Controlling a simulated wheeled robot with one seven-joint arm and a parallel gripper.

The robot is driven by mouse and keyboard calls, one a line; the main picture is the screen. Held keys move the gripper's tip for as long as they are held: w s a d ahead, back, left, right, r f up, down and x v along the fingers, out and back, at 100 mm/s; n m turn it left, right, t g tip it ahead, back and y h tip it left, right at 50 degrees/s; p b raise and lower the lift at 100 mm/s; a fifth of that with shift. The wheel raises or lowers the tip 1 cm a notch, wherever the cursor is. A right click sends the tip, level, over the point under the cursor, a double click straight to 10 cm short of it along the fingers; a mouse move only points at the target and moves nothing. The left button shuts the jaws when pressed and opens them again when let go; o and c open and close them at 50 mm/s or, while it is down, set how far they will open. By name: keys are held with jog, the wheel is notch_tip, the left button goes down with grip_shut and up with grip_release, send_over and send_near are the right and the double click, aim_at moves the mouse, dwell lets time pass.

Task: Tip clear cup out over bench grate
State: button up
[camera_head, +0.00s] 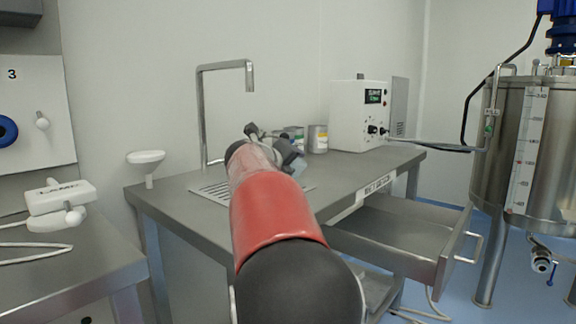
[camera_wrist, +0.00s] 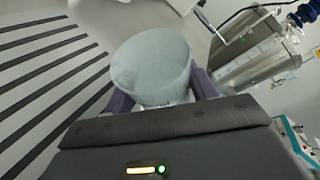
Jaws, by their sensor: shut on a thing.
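The clear cup (camera_wrist: 150,68) is a pale, see-through tumbler held between the two purple fingers of my gripper (camera_wrist: 162,90) in the wrist view. The gripper is shut on it. In the wrist view the slotted bench grate (camera_wrist: 48,75) fills the left side, beside and beyond the cup. In the head view the grate (camera_head: 208,191) lies flat in the bench top, partly hidden behind my arm. A small pale part of the cup (camera_head: 299,167) shows past my gripper (camera_head: 290,156), above the bench. I cannot tell the cup's exact tilt or whether it holds anything.
A bent metal spout (camera_head: 204,110) rises behind the grate. Small cans (camera_head: 318,139) and a white control box (camera_head: 360,115) stand farther back on the bench. An open drawer (camera_head: 405,235) juts out at the front. A steel tank (camera_head: 500,140) stands right.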

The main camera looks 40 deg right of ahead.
jog(key=shift+f, duration=0.15)
jog(key=shift+r+n+g+h+b, duration=0.15)
jog(key=shift+r+n+h+b, duration=0.25)
jog(key=shift+n, duration=0.3)
jog(key=shift+r+n+g+h+b, duration=0.15)
jog(key=shift+r+n+h+b, duration=0.2)
jog(key=shift+n+b, duration=0.25)
jog(key=shift+w+a+r+n+h+p, duration=0.2)
jog(key=shift+r+n+h+p, duration=0.35)
jog(key=shift+n, duration=0.55)
jog(key=shift+w+a+r+n+h+p, duration=0.1)
jog(key=shift+w+r+n+h+p, duration=0.15)
jog(key=shift+n, duration=0.35)
jog(key=shift+w+a+r+n+h+p, duration=0.15)
jog(key=shift+r+n+p, duration=0.15)
jog(key=shift+n, duration=0.3)
jog(key=shift+s+d+f, duration=0.1)
jog(key=shift+s, duration=0.05)
